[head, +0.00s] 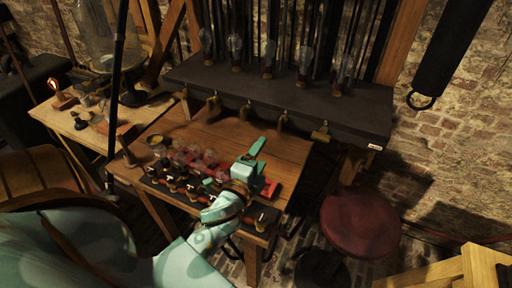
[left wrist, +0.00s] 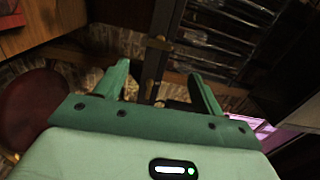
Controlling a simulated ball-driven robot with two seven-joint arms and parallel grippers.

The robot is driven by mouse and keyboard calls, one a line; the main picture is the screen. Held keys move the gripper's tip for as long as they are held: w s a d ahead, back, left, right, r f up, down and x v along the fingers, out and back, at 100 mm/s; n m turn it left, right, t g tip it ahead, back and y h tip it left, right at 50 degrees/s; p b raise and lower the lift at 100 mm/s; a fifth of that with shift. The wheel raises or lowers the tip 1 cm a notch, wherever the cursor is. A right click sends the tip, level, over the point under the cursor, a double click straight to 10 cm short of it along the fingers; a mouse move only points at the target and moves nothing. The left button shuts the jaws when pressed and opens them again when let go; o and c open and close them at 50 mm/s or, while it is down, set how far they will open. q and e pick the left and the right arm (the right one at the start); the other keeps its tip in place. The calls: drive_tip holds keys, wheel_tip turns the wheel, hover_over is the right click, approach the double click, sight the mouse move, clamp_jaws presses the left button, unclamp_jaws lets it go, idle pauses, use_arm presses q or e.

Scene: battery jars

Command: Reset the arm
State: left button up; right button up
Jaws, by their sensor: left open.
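My left gripper (head: 256,160) is teal and hovers over the right part of the wooden table (head: 240,138) in the head view. In the left wrist view, the two fingers of my left gripper (left wrist: 158,85) stand well apart with nothing between them. My teal left arm (head: 205,238) reaches in from the lower left of the head view. My right gripper is in neither view.
Glass jars with red parts (head: 200,158) stand in a row on the table, left of my gripper. A dark shelf (head: 290,100) with several bulbs is behind. A red round stool (head: 361,222) is at right; it also shows in the left wrist view (left wrist: 28,108).

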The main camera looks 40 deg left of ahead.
use_arm(q)
drive_tip(key=shift+v, duration=0.95)
